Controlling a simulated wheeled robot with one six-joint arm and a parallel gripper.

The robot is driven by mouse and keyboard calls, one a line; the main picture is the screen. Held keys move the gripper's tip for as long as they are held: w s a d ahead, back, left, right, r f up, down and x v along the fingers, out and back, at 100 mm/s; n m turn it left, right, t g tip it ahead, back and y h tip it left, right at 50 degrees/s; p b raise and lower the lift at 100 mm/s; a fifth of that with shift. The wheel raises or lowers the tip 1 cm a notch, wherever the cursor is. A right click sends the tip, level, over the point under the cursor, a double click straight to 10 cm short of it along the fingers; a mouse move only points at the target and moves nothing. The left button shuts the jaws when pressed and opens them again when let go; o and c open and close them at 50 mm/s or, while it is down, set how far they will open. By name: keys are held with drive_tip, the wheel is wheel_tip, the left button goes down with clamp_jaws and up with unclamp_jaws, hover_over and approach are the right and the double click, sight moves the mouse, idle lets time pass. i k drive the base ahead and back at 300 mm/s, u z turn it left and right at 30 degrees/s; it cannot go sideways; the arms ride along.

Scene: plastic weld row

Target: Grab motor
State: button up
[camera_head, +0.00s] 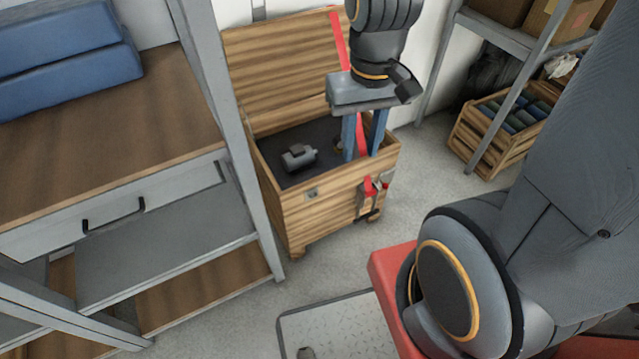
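The motor (298,158), a small grey cylindrical part, lies on the dark floor of an open wooden chest (318,208). My gripper (363,154) points down over the right part of the chest, with its two blue-grey fingers reaching to about the rim or inside. A gap shows between the fingers, and no motor is between them. The motor is to the left of the fingers, apart from them. A small brownish thing (338,145) is partly hidden beside the left finger; I cannot tell what it is.
The chest's raised lid (285,72) stands behind, with a red strap. A metal-framed workbench (110,165) with blue cases stands close at the left. A crate (484,140) sits under a shelf at the back right.

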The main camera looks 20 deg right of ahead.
sight(300, 158)
drive_tip(key=k, duration=0.65)
drive_tip(key=z, duration=0.8)
drive_tip(key=i, duration=1.5)
drive_tip(key=u, duration=0.3)
